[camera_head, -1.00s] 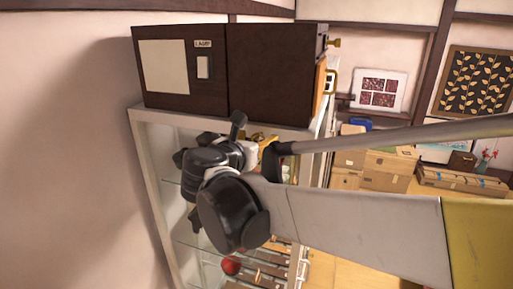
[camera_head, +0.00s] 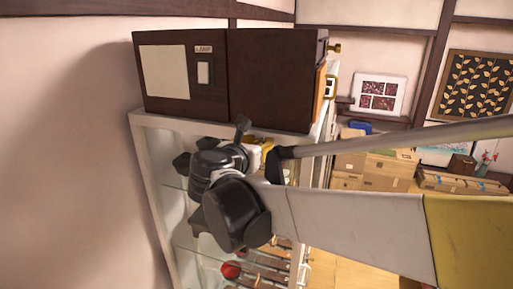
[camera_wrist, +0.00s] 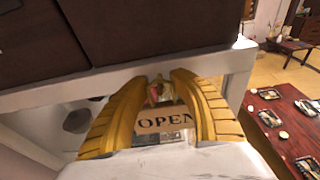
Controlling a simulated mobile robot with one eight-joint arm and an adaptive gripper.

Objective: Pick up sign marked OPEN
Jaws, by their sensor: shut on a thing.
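The sign marked OPEN (camera_wrist: 163,121) is a tan board with dark letters. In the wrist view it shows between the two yellow fingers of my gripper (camera_wrist: 172,128), which are shut on it. The fingers cover parts of the sign's sides. In the head view my gripper (camera_head: 262,146) is mostly hidden behind my own arm, in front of the shelf just below the dark boxes. The sign cannot be made out in the head view.
A white-framed glass shelf (camera_head: 153,122) stands below a dark cabinet (camera_head: 270,78) with a LAMP label. A red ball (camera_head: 231,270) is on a lower shelf. Cardboard boxes (camera_head: 385,168) stand at right. In the wrist view a red-brown table (camera_wrist: 283,118) with dishes is at right.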

